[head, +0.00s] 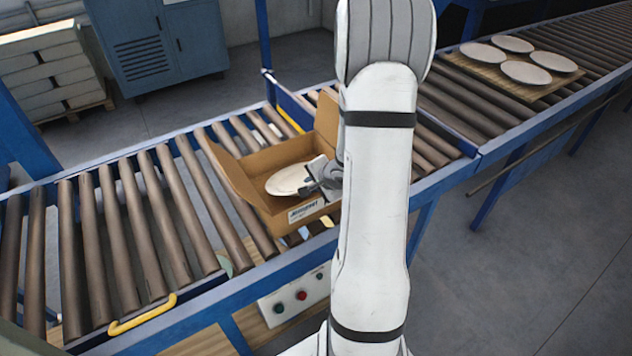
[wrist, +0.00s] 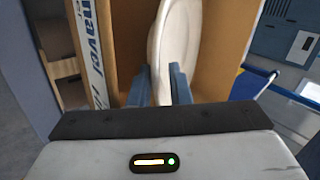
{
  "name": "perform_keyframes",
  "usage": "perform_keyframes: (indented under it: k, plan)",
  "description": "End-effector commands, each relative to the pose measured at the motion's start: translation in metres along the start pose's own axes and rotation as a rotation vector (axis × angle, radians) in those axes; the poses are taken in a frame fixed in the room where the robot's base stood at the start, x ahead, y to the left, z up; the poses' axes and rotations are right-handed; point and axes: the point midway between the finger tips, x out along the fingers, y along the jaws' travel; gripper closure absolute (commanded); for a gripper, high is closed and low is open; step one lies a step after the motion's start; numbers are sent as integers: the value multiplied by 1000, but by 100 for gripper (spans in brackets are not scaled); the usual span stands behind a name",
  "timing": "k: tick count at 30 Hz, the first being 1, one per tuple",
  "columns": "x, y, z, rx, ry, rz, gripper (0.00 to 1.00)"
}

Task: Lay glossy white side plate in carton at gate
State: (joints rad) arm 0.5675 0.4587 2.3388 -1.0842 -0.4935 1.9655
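The glossy white side plate (head: 290,180) is within the open brown carton (head: 258,160) on the roller conveyor. My gripper (head: 313,184) reaches in over the carton's right side, at the plate's right edge. In the wrist view, the plate (wrist: 174,45) stands between the two blue fingers (wrist: 160,88), which appear closed on its rim. The carton's walls (wrist: 220,50) rise on both sides of it there. I cannot tell whether the plate touches the carton floor. My arm hides the carton's right part in the head view.
Several white plates lie on a wooden board (head: 480,75) on the conveyor at the upper right. A yellow bar (head: 290,118) is behind the carton. The carton's flaps (head: 228,172) stand open. Rollers (head: 130,220) to its left are clear. A button box (head: 298,295) hangs below the front rail.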

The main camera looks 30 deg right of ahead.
Motion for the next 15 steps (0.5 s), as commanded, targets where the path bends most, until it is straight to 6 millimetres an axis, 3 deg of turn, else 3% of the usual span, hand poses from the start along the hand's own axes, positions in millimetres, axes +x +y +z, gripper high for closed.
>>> perform_keyframes:
  k: [5,15]
  plan:
    - [-10,-3,0,0,1,-1,83]
    - [-81,-6,-1,1,3,-3,83]
